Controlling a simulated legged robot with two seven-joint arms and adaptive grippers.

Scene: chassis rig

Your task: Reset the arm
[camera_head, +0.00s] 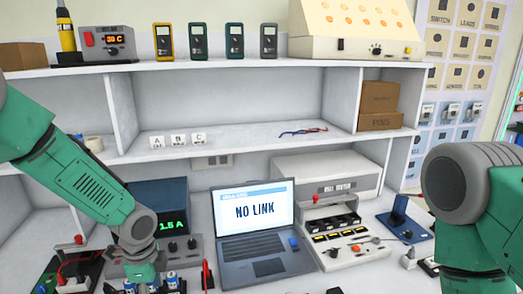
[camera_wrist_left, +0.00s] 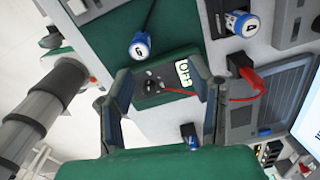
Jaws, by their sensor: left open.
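My left arm (camera_head: 80,180) reaches in from the left in the head view and bends down toward the bench. Its gripper is mostly cut off at the bottom edge there. In the wrist view my left gripper (camera_wrist_left: 160,88) is open, with nothing held between its fingers. A dark green box with a small display (camera_wrist_left: 165,82), apparently reading "OFF", shows beyond and between the fingers. A red lead (camera_wrist_left: 238,98) runs from it to the right. My right arm (camera_head: 470,195) shows at the right of the head view. Its gripper is out of view.
A laptop (camera_head: 260,235) reading "NO LINK" stands mid-bench. Blue-and-white cylinders (camera_wrist_left: 140,45) lie near the left gripper. Shelves (camera_head: 230,155) stand behind.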

